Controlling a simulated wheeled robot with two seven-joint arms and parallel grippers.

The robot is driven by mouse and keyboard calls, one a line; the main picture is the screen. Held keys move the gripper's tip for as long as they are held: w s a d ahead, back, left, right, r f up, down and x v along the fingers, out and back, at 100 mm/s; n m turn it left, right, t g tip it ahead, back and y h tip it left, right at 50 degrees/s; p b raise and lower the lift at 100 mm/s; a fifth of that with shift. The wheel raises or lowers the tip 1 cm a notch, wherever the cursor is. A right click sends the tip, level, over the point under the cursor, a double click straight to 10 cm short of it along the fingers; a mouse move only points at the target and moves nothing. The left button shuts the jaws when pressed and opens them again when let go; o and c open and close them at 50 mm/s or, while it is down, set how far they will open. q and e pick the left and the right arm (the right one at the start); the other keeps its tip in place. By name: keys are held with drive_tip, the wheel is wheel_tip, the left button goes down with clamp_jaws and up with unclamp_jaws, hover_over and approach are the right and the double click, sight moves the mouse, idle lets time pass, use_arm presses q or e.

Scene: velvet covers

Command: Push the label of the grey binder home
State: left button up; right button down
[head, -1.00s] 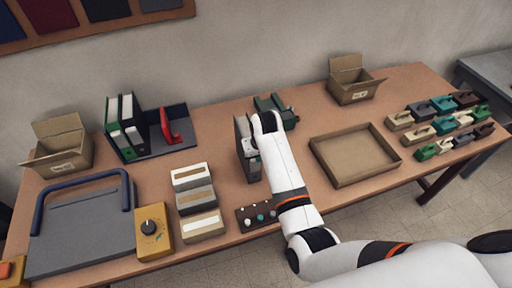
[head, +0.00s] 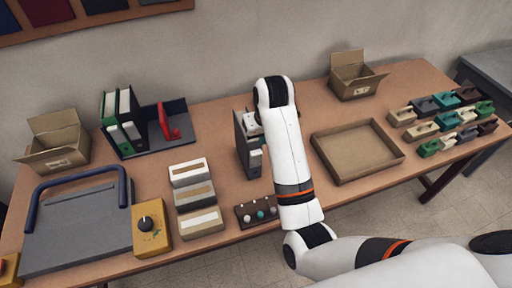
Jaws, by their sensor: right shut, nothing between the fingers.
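The grey binder (head: 241,142) stands upright near the middle of the table, its spine facing the front edge. A pale label (head: 256,158) shows on the spine; whether it is fully seated is too small to tell. My right gripper (head: 251,124) is shut and empty at the binder's upper part, partly hidden by my wrist and forearm. I cannot tell whether it touches the binder. My left gripper is out of view.
A dark strip with knobs (head: 245,216) lies in front of the binder. Green and black binders (head: 108,105) stand in a rack at the back left.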

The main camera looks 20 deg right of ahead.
drive_tip(key=shift+v, duration=1.15)
